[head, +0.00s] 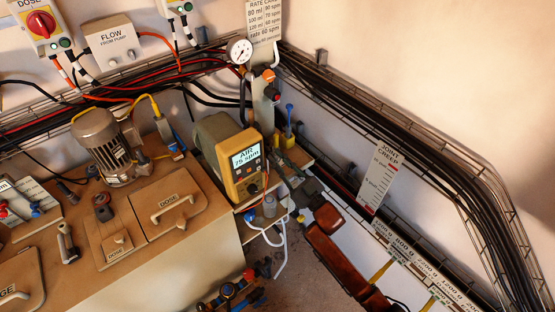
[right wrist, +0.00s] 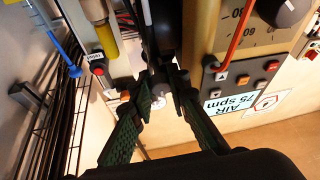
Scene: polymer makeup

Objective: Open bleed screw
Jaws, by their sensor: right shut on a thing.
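The yellow air pump controller (head: 240,168) with a lit "AIR 75 spm" display stands at the middle of the head view. The controller's panel (right wrist: 245,85) is beside the fingers on the right in that view. My left gripper is not in view.
A blue-handled post (head: 290,115) stands just behind the gripper; it also shows in the wrist view (right wrist: 72,65). A pressure gauge (head: 240,50) tops the pipework behind. Wire cable trays (head: 400,150) run along the wall. White tubing (head: 281,245) hangs in front of the controller.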

